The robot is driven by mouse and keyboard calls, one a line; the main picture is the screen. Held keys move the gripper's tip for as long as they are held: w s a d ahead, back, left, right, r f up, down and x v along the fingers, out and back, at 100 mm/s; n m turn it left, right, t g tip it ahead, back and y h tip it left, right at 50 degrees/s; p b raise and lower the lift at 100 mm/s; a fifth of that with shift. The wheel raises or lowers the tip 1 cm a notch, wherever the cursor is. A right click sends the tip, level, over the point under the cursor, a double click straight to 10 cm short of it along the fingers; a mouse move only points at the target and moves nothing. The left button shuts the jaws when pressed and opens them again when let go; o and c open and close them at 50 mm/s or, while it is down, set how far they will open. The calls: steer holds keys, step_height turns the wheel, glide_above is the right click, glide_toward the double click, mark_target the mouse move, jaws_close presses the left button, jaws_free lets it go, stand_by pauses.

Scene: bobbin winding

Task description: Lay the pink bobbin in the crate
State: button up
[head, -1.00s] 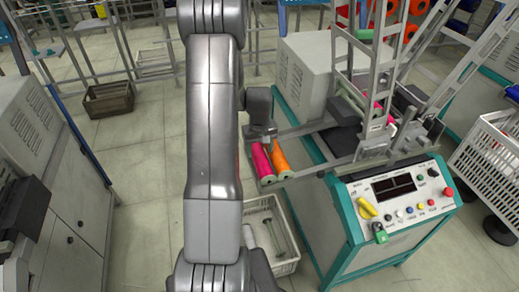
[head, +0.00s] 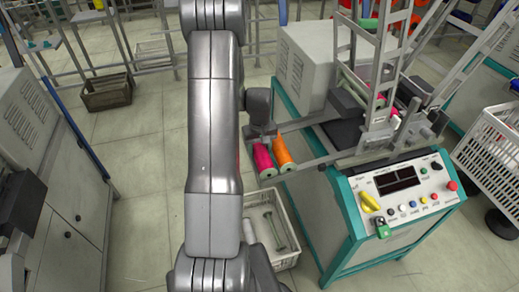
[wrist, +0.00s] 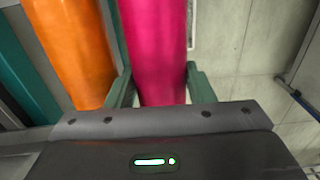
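The pink bobbin (head: 264,159) lies beside the orange bobbin (head: 284,152) at the end of the machine's rail, in the head view. My gripper (wrist: 161,86) is at the pink bobbin. In the wrist view, its two green fingers stand on either side of the pink bobbin (wrist: 158,40), very close to it. I cannot tell whether they press on it. The orange bobbin (wrist: 72,45) is just left of the left finger. A pale crate (head: 285,262) stands on the floor below the bobbins, partly hidden by my arm, with thin rods inside.
The winding machine's teal-edged control panel (head: 408,198) is right of the crate. A brown crate (head: 106,94) stands on the floor at the left, and a white perforated crate (head: 488,150) is at the far right. A grey cabinet (head: 70,225) lines the left. Floor between is clear.

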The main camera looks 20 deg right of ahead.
steer(key=shift+r+p, duration=3.4)
steer(key=shift+r, duration=2.25)
steer(key=shift+f, duration=0.1)
steer(key=w+a+f+b, duration=0.2)
steer(key=a+f, duration=0.2)
steer(key=a, duration=0.1)
steer(key=b, duration=3.6)
glide_above(249, 235)
step_height(249, 235, down, 55)
step_height(249, 235, down, 10)
steer(key=b, duration=0.4)
steer(key=shift+d+f, duration=0.1)
steer(key=shift+f, duration=0.1)
steer(key=shift+f, duration=0.1)
steer(key=shift+f, duration=0.35)
